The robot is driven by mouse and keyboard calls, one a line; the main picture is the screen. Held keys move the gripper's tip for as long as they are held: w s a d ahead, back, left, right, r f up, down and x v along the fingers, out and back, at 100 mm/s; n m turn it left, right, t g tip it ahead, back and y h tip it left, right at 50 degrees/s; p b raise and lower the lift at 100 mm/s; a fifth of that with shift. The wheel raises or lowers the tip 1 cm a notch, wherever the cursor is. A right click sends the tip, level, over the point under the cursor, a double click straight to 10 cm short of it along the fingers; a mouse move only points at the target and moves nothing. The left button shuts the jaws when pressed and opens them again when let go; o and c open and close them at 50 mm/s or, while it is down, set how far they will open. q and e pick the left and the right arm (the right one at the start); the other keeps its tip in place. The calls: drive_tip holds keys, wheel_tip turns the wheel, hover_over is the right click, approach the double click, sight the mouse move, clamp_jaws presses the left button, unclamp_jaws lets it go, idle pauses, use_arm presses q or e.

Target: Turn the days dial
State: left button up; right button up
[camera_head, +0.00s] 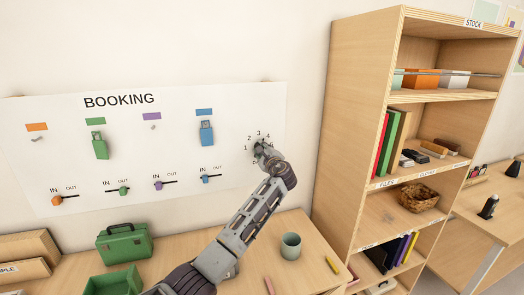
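The days dial (258,143) is on the right end of the white BOOKING board (180,108), with small printed numbers, 1 to 4 among them, around it. My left arm reaches up from the bottom of the view, and my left gripper (262,150) is at the dial, covering most of it. The fingers are small and partly hidden by the wrist, so I cannot tell whether they are open or closed on the knob. The dial's pointer is hidden. My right gripper is out of view.
The board also holds a green tag (100,147), a blue tag (206,132) and several IN/OUT sliders. Below are a green toolbox (124,243), an open green box (112,284) and a grey-green cup (291,246). A wooden shelf (362,120) stands close on the right.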

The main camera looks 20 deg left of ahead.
use_arm(q)
drive_tip(key=shift+r+m, duration=0.2)
drive_tip(key=shift+m, duration=0.9)
drive_tip(key=o, duration=0.8)
drive_tip(key=shift+o, duration=1)
drive_tip(key=shift+w+f, duration=0.1)
drive_tip(key=shift+f, duration=0.15)
drive_tip(key=shift+s+d, duration=0.1)
drive_tip(key=shift+s, duration=0.1)
drive_tip(key=v, duration=1.1)
drive_tip(key=shift+s, duration=0.2)
drive_tip(key=shift+d, duration=0.15)
